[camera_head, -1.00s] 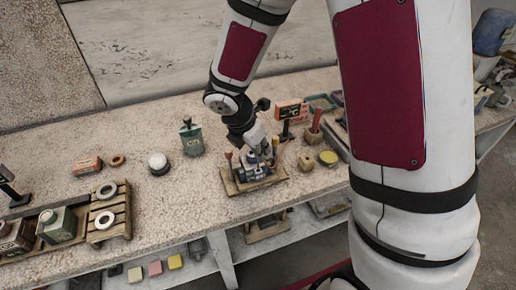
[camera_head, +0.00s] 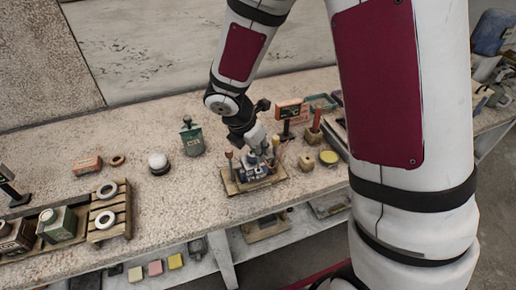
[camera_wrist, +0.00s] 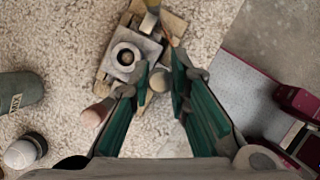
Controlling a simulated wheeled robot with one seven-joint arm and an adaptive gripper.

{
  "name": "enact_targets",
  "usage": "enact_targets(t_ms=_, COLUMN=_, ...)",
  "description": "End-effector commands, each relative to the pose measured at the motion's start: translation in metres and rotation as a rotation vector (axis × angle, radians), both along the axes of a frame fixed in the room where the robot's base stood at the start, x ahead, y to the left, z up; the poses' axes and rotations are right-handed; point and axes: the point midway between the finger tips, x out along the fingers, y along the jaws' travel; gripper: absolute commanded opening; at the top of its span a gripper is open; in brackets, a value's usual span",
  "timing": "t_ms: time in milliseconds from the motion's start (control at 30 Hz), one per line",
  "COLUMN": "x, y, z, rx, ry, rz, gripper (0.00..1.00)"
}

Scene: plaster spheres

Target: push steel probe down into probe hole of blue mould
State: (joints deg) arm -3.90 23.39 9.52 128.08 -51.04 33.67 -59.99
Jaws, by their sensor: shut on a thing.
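The blue mould (camera_head: 251,171) sits on a small wooden tray (camera_head: 234,188) on the bench. In the wrist view the mould (camera_wrist: 117,69) looks grey, with a dark round opening on top. My gripper (camera_head: 266,155) is low over the right side of the mould. In the wrist view my gripper (camera_wrist: 165,80) has its green-lined fingers close around a small pale rounded piece, likely the top of the steel probe (camera_wrist: 160,79). The probe's lower part and the probe hole are hidden, so I cannot tell how deep it sits.
A red-topped tool (camera_head: 229,156) stands at the tray's left.

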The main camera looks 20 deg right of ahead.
Motion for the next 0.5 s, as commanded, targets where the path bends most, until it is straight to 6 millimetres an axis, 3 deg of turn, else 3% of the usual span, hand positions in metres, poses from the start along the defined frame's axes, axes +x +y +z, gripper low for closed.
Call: enact_targets(t_ms=500, x=0.001, y=0.000, z=-0.012, rx=-0.001, ry=0.000, rz=0.001, gripper=0.00)
